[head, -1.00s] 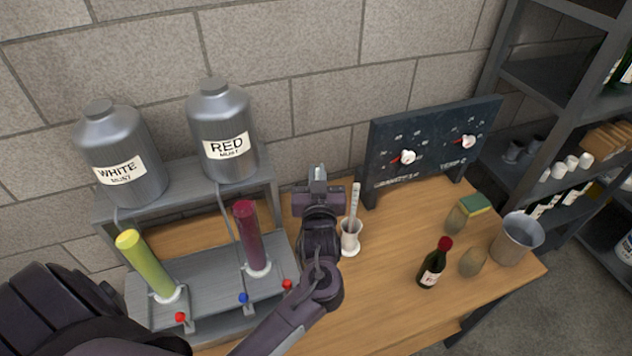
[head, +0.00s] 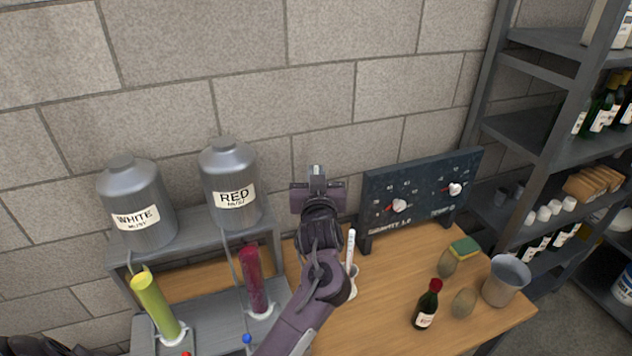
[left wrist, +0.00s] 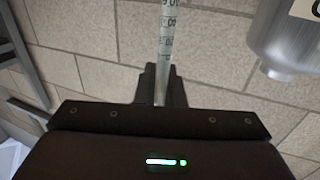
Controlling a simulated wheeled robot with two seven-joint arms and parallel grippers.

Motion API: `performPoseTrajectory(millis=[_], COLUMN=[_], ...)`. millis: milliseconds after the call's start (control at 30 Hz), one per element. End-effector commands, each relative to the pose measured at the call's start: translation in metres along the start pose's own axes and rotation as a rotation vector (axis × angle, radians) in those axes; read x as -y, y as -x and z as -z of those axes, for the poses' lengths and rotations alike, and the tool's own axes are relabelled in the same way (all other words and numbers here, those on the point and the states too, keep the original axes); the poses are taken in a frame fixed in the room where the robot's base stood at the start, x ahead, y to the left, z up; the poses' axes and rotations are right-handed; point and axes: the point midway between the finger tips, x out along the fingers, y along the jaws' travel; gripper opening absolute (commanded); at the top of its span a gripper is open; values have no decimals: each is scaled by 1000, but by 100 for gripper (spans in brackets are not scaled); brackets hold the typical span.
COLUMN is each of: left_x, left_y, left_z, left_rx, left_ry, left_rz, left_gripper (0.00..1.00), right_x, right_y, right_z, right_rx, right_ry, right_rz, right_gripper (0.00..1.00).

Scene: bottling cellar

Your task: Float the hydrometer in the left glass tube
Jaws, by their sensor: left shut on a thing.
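The left glass tube (head: 157,308) holds yellow liquid and stands in the grey rack at the lower left of the head view. The right glass tube (head: 254,282) holds dark red liquid. My left gripper (head: 317,176) is raised in front of the wall, right of both tubes and apart from them. In the left wrist view it is shut on the hydrometer (left wrist: 167,40), a clear stem with a printed scale pointing up between the fingers. The hydrometer's lower part is hidden there, and it is hard to make out in the head view. My right gripper is not in view.
A white marked stick (head: 350,250) stands in a small holder behind my left forearm. WHITE (head: 137,205) and RED (head: 231,188) must tanks sit above the rack. A dial board (head: 420,195), red-capped bottle (head: 427,305) and bucket (head: 505,280) are at the right.

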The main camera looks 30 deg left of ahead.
Motion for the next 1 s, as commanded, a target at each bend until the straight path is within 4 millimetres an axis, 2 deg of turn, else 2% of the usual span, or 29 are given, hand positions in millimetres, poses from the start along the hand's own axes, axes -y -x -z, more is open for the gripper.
performPoseTrajectory(millis=[100,133,200,367,1000], left_x=[0,0,0,0,0], left_y=[0,0,0,0,0], left_z=[0,0,0,2,39], left_rx=[-1,-1,-1,-1,-2], left_ry=[1,1,1,1,3], left_rz=[0,0,0,0,1], left_gripper=[0,6,0,0,0], right_x=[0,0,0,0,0], right_y=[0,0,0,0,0], right_z=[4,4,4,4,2], right_rx=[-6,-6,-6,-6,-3], right_ry=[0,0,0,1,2], right_rz=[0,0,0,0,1], right_gripper=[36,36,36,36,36])
